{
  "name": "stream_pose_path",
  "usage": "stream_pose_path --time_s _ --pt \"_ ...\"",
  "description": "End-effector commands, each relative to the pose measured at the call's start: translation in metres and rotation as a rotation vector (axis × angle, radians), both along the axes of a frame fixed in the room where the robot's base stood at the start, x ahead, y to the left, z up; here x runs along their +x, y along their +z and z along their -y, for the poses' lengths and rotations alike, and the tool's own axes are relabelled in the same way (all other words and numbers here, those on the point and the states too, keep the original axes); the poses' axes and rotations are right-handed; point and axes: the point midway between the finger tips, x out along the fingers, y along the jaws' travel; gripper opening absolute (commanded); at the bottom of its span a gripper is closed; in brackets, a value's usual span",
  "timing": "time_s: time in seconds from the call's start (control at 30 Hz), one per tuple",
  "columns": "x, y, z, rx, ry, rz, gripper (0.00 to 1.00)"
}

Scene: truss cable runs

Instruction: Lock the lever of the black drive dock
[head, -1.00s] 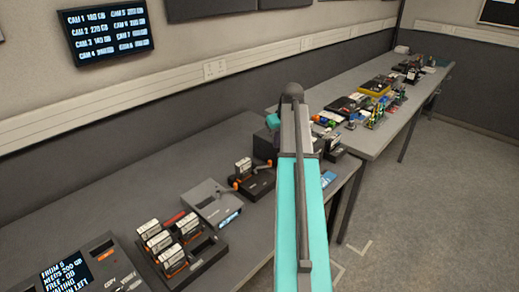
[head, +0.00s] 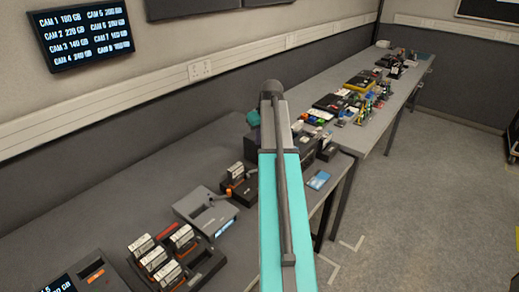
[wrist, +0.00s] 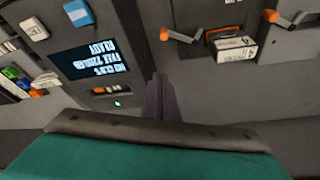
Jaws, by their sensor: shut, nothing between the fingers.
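The black drive dock (head: 246,197) stands on the bench just left of my arm in the head view, with an upright white-labelled drive (head: 235,172) in it. A lever with an orange end (wrist: 163,34) sticks out on the dock's left side there. Whether it is locked I cannot tell. My gripper (wrist: 160,80) is shut and empty, below and left of that lever in the picture, apart from it.
A grey dock (head: 205,208) stands beside the black one; another orange-ended lever (wrist: 272,16) shows at upper right in the wrist view. A unit with a lit screen (wrist: 90,60) is left of my fingers. A rack of several drives (head: 165,255) stands nearer.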

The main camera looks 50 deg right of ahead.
Motion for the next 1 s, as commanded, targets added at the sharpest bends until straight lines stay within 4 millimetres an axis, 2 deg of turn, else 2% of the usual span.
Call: stream_pose_path --time_s 0.27,1.0 --pt "0.006 -0.017 0.001 0.001 0.0 -0.001 0.0" --pt "0.031 -0.089 0.008 0.001 0.002 -0.002 0.0"
